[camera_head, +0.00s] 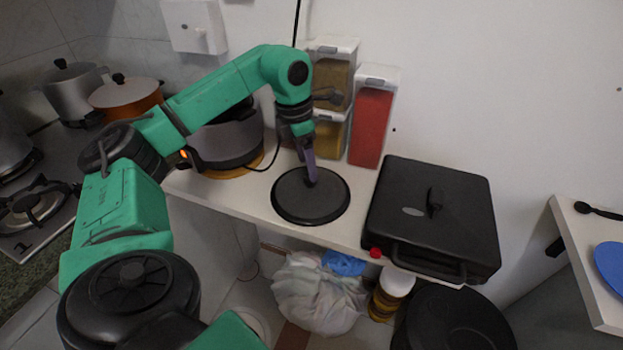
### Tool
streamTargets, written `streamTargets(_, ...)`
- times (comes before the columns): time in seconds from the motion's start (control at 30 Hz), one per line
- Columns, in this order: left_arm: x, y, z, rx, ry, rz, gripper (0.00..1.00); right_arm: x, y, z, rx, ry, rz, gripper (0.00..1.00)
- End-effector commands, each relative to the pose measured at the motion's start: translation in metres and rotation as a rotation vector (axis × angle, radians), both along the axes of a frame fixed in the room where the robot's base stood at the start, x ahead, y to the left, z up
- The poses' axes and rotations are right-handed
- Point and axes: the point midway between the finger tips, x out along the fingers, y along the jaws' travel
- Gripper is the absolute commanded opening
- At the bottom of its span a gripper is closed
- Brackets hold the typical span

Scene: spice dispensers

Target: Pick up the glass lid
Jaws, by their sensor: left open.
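The glass lid (327,205) looks like a dark round disc with a black rim. It lies flat on the white counter, in the middle of the view. My right gripper is not in view.
A black grill box (460,205) stands close to the lid's right. Behind are containers with red (370,125) and yellow-brown (330,80) contents. A dark round pot (228,142) stands to the left, with a cable nearby. The counter's front edge (255,217) is close to the lid.

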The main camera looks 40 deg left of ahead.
Motion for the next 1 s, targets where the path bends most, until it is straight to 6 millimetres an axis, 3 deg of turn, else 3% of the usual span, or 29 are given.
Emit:
streamTargets(0.1,0.003,-0.003,-0.021,0.001,0.005,0.001,0.74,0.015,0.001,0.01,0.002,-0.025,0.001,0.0)
streamTargets(0.2,0.005,-0.004,-0.036,-0.001,0.001,0.001,0.74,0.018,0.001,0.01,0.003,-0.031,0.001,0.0)
streamTargets(0.43,0.006,-0.005,-0.041,0.0,-0.001,0.0,0.74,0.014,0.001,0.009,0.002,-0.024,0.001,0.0)
streamTargets(0.6,0.006,-0.005,-0.041,0.0,-0.001,0.0,0.09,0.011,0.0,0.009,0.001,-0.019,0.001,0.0)
streamTargets(0.63,0.006,-0.005,-0.041,0.0,-0.001,0.0,0.0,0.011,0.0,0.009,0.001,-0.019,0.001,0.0)
streamTargets(1.0,0.006,-0.005,-0.04,0.0,-0.001,0.0,0.0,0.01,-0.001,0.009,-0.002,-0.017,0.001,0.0)
